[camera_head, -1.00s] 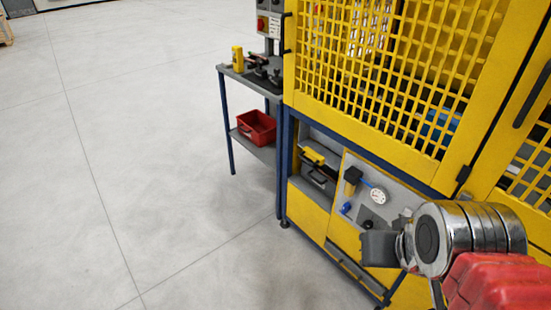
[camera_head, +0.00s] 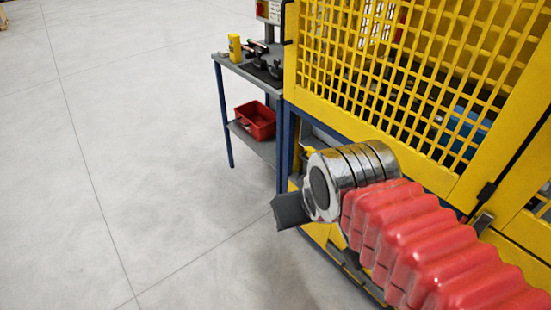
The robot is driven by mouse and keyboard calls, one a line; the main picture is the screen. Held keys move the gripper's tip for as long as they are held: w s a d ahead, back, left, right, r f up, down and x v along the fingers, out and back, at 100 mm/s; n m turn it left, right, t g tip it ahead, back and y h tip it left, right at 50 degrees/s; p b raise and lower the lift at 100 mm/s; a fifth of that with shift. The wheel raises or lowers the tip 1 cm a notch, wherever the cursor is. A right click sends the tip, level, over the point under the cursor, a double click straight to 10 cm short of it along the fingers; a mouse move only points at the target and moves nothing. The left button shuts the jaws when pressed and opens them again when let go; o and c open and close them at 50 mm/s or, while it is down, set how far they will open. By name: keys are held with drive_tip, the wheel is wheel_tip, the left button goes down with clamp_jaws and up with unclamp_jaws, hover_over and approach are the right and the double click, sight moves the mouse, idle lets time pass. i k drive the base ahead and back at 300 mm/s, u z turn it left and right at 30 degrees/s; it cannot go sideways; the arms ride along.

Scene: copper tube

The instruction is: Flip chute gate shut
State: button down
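My gripper (camera_head: 290,211) shows as a dark grey block at the end of my silver wrist, in front of the lower left part of the yellow machine. Its fingertips cannot be made out, so I cannot tell whether it is open or shut. The lower recess of the machine, with a small yellow part (camera_head: 309,151) at its edge, is mostly hidden behind my wrist. I cannot pick out the chute gate or tell its position. The panel with the gauge is also covered by my arm.
The yellow mesh guard (camera_head: 395,75) fills the upper right. A blue-legged side table (camera_head: 240,66) stands at its left, with tools on top and a red bin (camera_head: 256,120) on its lower shelf. The grey floor (camera_head: 130,140) at left is clear.

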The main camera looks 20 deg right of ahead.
sight(311, 143)
drive_tip(key=u, duration=0.55)
drive_tip(key=i, duration=1.1)
drive_tip(key=u, duration=0.5)
